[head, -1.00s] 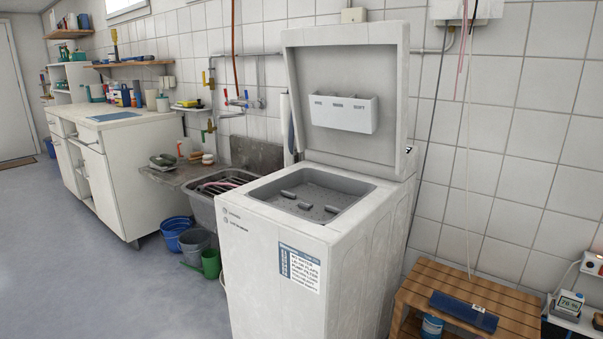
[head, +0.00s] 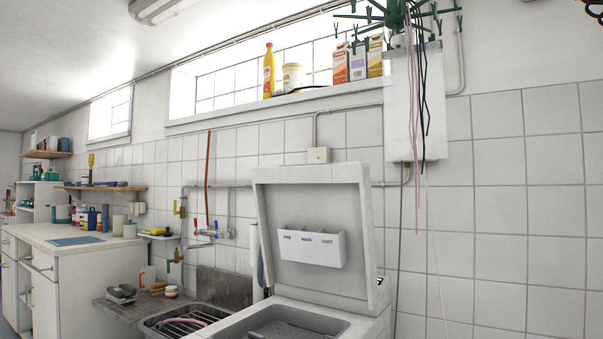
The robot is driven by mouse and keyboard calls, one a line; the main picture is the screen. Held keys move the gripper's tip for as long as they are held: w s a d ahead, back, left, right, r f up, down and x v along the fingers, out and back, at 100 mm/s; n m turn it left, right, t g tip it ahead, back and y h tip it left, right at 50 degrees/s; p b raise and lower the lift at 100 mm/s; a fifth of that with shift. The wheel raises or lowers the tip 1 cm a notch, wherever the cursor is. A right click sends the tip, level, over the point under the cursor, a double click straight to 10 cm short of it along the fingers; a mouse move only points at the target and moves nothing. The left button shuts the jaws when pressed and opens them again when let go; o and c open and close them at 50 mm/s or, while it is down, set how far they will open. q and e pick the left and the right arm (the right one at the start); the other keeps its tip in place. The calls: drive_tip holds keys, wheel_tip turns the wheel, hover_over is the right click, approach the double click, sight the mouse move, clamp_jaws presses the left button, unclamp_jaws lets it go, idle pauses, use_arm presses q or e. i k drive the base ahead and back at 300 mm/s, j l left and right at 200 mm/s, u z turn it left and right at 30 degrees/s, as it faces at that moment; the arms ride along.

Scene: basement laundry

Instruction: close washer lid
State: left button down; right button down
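The white washer (head: 372,325) is at the bottom centre of the head view, cut off by the lower edge. Its lid (head: 312,198) stands open, raised and tilted slightly back toward the tiled wall. A white detergent dispenser (head: 311,248) with labelled compartments is on the lid's inner face. Part of the grey tub opening (head: 285,323) shows below the lid. Neither of my grippers is in view.
A sink (head: 182,322) stands left of the washer, with pipes and taps (head: 213,232) above it. A white cabinet (head: 85,262) is further left. A white wall box (head: 413,102) with hanging cords is right of the lid. The space in front of the lid looks clear.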

sight(315, 221)
drive_tip(key=z, duration=0.2)
drive_tip(key=i+j, duration=0.1)
drive_tip(key=i, duration=0.35)
drive_tip(key=i+j, duration=0.15)
drive_tip(key=i, duration=0.35)
drive_tip(key=k, duration=0.2)
drive_tip(key=k+z, duration=0.25)
drive_tip(key=z, duration=0.15)
drive_tip(key=k+l+z, duration=0.1)
drive_tip(key=z, duration=0.3)
drive_tip(key=j+z, duration=0.1)
drive_tip(key=z, duration=0.4)
drive_tip(key=j+z, duration=0.1)
drive_tip(key=z, duration=0.35)
drive_tip(key=k+z, duration=0.1)
drive_tip(key=z, duration=0.4)
drive_tip(key=k+j, duration=0.15)
drive_tip(key=j, duration=0.2)
drive_tip(key=k+j, duration=0.15)
drive_tip(key=j, duration=0.2)
drive_tip(key=k+j, duration=0.2)
drive_tip(key=j, duration=0.15)
drive_tip(key=k+j, duration=0.15)
drive_tip(key=j, duration=0.2)
drive_tip(key=k+j, duration=0.15)
drive_tip(key=j, duration=0.15)
drive_tip(key=k+j, duration=0.15)
drive_tip(key=j, duration=0.2)
